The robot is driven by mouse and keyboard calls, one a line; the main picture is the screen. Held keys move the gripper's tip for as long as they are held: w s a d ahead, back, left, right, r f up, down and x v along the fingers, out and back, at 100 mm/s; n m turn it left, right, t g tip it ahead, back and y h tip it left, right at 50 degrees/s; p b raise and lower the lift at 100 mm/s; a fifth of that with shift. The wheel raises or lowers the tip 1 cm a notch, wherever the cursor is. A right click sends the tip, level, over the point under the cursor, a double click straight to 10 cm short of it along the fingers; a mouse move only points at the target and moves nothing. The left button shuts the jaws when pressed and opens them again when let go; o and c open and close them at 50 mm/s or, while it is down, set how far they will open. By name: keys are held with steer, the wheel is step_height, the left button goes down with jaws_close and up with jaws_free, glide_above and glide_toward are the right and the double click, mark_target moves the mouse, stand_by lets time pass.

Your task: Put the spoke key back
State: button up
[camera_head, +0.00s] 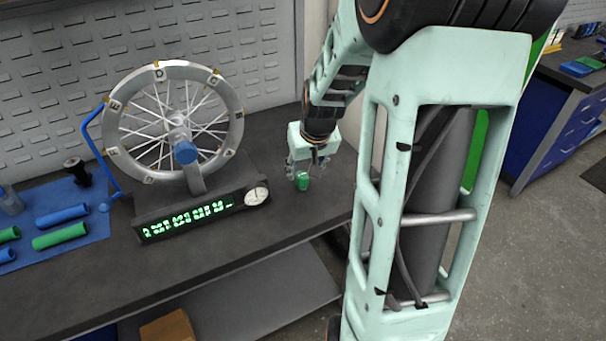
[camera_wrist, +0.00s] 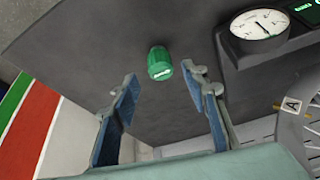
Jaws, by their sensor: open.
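A small green ribbed cylinder (camera_head: 302,182) with a pale mark on its end stands on the dark bench, right of the truing stand; it may be the spoke key, but I cannot tell for sure. In the wrist view the green cylinder (camera_wrist: 160,63) lies just beyond the fingertips, between their lines. My gripper (camera_head: 299,172) points down at it, with its blue-padded fingers (camera_wrist: 159,78) apart and nothing between them. The spoked wheel (camera_head: 222,86) with lettered rim tags is upright in its stand, left of my gripper.
The stand's base has a green-lit display (camera_head: 188,218) and a round dial (camera_head: 256,195), close to the left of my gripper. A blue mat (camera_head: 87,217) with green and blue handles lies at the left.

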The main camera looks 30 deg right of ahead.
steer(key=v, duration=0.5)
steer(key=shift+r, duration=0.3)
steer(key=shift+s+a, duration=0.1)
